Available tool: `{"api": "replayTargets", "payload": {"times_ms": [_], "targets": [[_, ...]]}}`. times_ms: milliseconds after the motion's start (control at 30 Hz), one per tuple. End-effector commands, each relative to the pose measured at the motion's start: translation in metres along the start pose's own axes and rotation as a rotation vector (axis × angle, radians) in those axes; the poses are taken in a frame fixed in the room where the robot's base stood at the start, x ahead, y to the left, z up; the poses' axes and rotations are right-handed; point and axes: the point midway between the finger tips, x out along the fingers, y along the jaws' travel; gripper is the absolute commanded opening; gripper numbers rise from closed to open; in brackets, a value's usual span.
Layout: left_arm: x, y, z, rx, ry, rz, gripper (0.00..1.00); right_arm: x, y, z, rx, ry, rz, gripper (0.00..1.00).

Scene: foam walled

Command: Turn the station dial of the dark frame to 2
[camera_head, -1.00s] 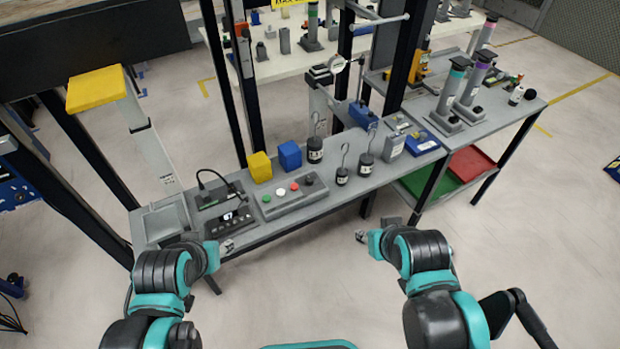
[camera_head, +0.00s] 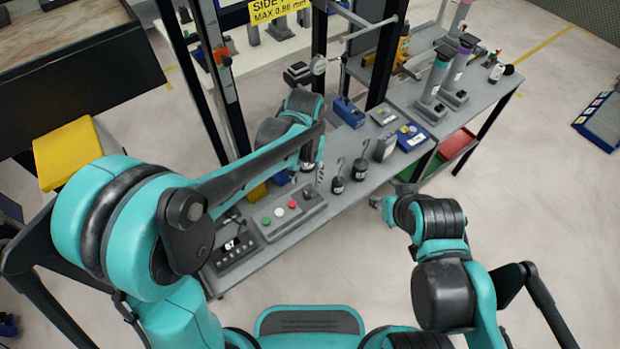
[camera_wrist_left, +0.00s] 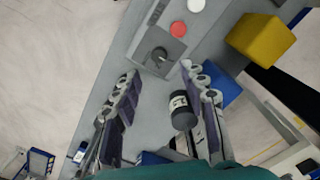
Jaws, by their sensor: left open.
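A dark dial (camera_head: 309,191) sits on the right end of a grey button panel (camera_head: 275,229) on the bench of the dark frame (camera_head: 217,73). In the left wrist view the dial (camera_wrist_left: 158,56) shows just beyond the fingertips, roughly in line with the gap. My left gripper (camera_head: 319,175) is partly hidden by its own arm; in the wrist view it (camera_wrist_left: 160,76) is open, with no contact to be seen. The dial's numbers cannot be read. My right gripper (camera_head: 379,203) is off the bench's front edge; its jaws are too small to judge.
A black weight (camera_wrist_left: 182,110) stands by the right finger, near a blue block (camera_wrist_left: 226,90) and a yellow block (camera_wrist_left: 262,38). Two hooked weights (camera_head: 338,185) stand right of the panel. A display box (camera_head: 233,249) lies left of it. The floor in front is clear.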

Motion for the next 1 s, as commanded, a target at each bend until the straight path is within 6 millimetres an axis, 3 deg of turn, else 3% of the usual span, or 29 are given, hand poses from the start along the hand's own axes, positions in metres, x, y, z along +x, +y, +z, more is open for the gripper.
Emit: {"api": "replayTargets", "payload": {"times_ms": [500,900,1000], "targets": [[0.072,0.002,-0.001,0.001,-0.005,-0.001,0.43,0.023,0.000,0.017,0.000,0.000,0.000,0.40],[0.079,0.002,-0.001,0.001,-0.005,-0.001,0.43,0.024,0.000,0.017,0.000,0.000,0.000,0.40],[0.079,0.002,-0.001,0.001,-0.005,-0.001,0.16,0.024,0.000,0.017,0.000,0.000,0.000,0.40]]}}
